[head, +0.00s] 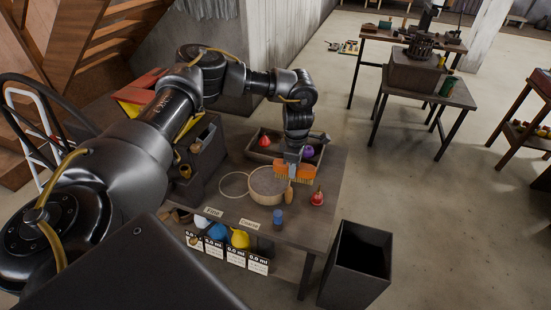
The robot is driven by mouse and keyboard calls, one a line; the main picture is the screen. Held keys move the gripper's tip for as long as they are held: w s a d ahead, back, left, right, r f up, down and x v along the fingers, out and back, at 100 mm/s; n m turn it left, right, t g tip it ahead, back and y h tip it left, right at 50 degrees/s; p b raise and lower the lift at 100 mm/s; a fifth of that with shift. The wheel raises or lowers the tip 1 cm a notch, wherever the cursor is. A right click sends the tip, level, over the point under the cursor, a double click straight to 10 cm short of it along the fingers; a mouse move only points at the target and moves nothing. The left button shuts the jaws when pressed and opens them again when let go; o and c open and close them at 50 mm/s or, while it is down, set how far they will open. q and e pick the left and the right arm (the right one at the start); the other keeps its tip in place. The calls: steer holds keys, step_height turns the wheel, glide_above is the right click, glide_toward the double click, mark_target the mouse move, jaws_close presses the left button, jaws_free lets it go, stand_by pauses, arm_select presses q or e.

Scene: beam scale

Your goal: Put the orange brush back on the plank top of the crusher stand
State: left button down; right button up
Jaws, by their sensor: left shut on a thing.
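The orange brush (308,173) is in my left gripper (293,160), which is shut on it. The gripper points down over the right part of the near worktable, and the brush hangs just right of a round sieve-like pan. Whether it touches the tabletop I cannot tell. The crusher (420,46), a dark machine, stands far off at the upper right on a grey block. The stand's wooden plank top (459,96) shows around that block, with a green cup on it. My right gripper is not in view.
The worktable (326,200) holds a round pan (268,184), a red flask (317,197), a blue-capped bottle (278,218) and a tray (262,150). A black open bin (357,264) stands right of the table. Open concrete floor (410,190) lies between the worktable and the stand.

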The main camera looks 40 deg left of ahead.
arm_select(q)
steer(key=s+d+r+m, duration=0.5)
steer(key=s+m, duration=0.4)
steer(key=m, duration=0.2)
steer(key=s+d+r+m, duration=0.4)
steer(key=s+d+m, duration=0.3)
steer(key=s+m, duration=0.2)
steer(key=m, duration=0.2)
steer(key=shift+d+r+m, duration=0.15)
steer(key=shift+r+m, duration=0.2)
steer(key=shift+m, duration=0.05)
